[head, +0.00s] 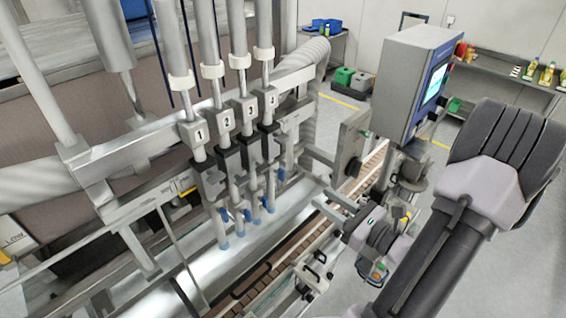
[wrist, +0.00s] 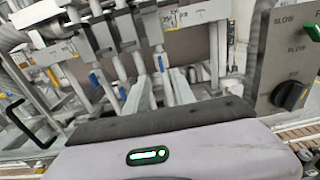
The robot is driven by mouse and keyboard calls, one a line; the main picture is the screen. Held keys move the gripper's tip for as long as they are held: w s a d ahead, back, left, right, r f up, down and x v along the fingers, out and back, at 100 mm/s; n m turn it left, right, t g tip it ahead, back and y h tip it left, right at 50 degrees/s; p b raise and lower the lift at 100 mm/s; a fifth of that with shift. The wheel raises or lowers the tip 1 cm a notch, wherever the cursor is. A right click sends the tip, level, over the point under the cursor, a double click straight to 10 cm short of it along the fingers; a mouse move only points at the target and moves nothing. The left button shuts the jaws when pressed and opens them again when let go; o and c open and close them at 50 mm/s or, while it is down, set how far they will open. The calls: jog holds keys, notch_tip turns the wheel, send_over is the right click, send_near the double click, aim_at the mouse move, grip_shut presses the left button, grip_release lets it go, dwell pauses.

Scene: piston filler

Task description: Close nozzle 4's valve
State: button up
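The fourth nozzle (head: 271,188) is the rightmost of the row in the head view, below the partly legible last number plate (head: 270,101). Its blue valve handle (head: 281,174) juts to the right of the tube, higher above its tip than the other handles. My gripper (head: 322,197) is to the right of and below this handle, apart from it. Its two fingers point left, with a gap and nothing between them. In the wrist view, blue handles (wrist: 160,63) show beyond my gripper's body; I cannot tell which is nozzle 4's.
Nozzles 1 (head: 220,228), 2 and 3 stand close on the left. A conveyor (head: 270,268) runs below. A control box with a screen (head: 412,80) stands at right. A panel with a black knob (wrist: 290,95) is at right in the wrist view.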

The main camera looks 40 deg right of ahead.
aim_at(284, 173)
jog(key=w+p, duration=0.1)
jog(key=w, duration=0.7)
jog(key=w+a+p, duration=0.1)
jog(key=w, duration=0.4)
jog(key=shift+w+p, duration=0.1)
jog(key=shift+p, duration=0.2)
grip_shut()
